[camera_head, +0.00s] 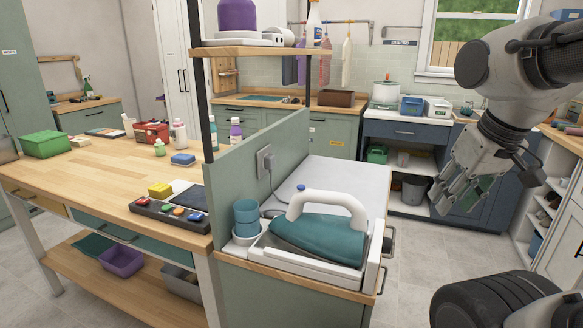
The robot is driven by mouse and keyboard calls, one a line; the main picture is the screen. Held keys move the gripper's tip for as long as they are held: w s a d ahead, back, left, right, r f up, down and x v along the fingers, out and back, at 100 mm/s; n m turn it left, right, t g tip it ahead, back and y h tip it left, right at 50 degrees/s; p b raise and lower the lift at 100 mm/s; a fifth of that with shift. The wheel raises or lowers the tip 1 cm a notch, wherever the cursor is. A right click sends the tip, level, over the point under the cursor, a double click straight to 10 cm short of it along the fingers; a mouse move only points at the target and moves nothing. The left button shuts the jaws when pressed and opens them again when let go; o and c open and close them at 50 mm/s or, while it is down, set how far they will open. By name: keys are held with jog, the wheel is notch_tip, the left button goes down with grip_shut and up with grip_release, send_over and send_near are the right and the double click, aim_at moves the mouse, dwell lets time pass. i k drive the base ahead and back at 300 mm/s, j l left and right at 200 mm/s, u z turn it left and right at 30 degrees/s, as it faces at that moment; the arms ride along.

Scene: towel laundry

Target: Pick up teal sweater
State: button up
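No garment that is clearly a teal sweater can be made out. A teal, smooth-looking item (322,238) sits in a white tray (300,265) on the near counter; with its white arched handle, it looks like an iron. A dark teal folded cloth (93,246) lies on the low wooden shelf under the long table at left; it is small in view and I cannot tell what garment it is. My gripper (452,203) hangs in the air at right, well clear of both, pointing down and left. Nothing is visibly held, and its finger opening is unclear.
A green upright panel (262,155) divides the wooden table (90,165) from the white counter. A purple bin (122,260) shares the low shelf with the cloth. Open floor (405,270) lies right of the counter.

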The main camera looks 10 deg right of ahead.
aim_at(468, 111)
jog(key=l+u, duration=0.3)
jog(key=l, duration=0.4)
jog(key=k+l+u, duration=0.1)
jog(key=l+u, duration=0.2)
jog(key=l, duration=0.4)
jog(key=l+u, duration=0.4)
jog(key=l, duration=0.3)
jog(key=l+u, duration=0.4)
jog(key=l, duration=0.3)
jog(key=i+l+u, duration=0.1)
jog(key=l+u, duration=0.25)
jog(key=l, duration=0.7)
jog(key=l+u, duration=0.4)
jog(key=l, duration=0.65)
jog(key=l+z, duration=0.1)
jog(key=l, duration=1.55)
jog(key=i+l+z, duration=0.1)
jog(key=l, duration=1.55)
jog(key=l+z, duration=0.3)
jog(key=z, duration=0.3)
jog(key=l+z, duration=0.1)
jog(key=z, duration=0.4)
jog(key=l+z, duration=0.1)
jog(key=z, duration=0.35)
jog(key=i+z, duration=0.15)
jog(key=z, duration=0.35)
jog(key=l+z, duration=0.1)
jog(key=z, duration=0.35)
jog(key=i+z, duration=0.15)
jog(key=z, duration=0.35)
